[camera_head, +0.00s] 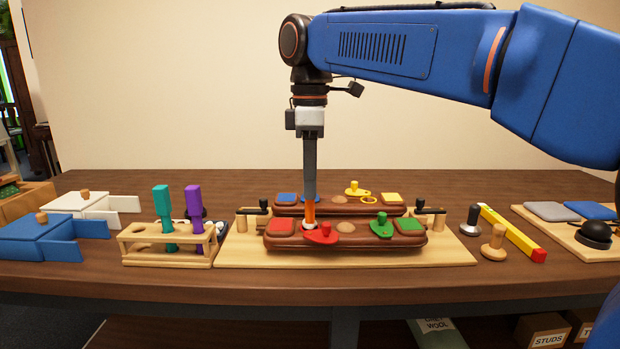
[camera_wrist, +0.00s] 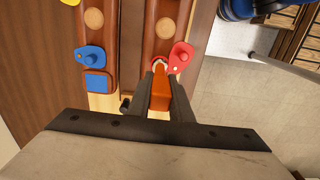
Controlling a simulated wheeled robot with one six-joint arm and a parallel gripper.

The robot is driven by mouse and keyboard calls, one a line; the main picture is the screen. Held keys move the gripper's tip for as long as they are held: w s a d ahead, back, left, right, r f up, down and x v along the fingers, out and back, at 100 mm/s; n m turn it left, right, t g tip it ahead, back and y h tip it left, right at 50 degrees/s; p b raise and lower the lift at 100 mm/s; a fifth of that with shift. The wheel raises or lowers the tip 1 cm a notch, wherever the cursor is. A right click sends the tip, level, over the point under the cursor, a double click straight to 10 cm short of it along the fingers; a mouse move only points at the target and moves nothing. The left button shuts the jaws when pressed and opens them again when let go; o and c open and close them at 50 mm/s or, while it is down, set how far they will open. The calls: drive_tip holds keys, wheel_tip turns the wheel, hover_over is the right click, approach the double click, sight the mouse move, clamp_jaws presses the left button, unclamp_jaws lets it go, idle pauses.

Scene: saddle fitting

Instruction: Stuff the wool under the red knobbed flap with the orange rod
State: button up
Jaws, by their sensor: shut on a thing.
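My gripper (camera_wrist: 160,78) is shut on the orange rod (camera_head: 310,213), which points down in the head view; it also shows between the fingers in the wrist view (camera_wrist: 161,97). The rod's lower end is at the front saddle panel (camera_head: 345,243), right beside the red knobbed flap (camera_head: 321,236). The flap also shows in the wrist view (camera_wrist: 181,56), swung out partly over the panel's edge. A small bit of white wool (camera_head: 310,225) shows at the rod's tip, by the flap. How far the wool is in is hidden by rod and flap.
A green knobbed flap (camera_head: 381,225) sits on the same panel. Behind is a second panel with a yellow flap (camera_head: 356,189). A wooden rack (camera_head: 170,245) with teal and purple tools stands left.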

drive_tip(key=shift+f, duration=1.25)
idle(1.0)
drive_tip(key=shift+r, duration=4.05)
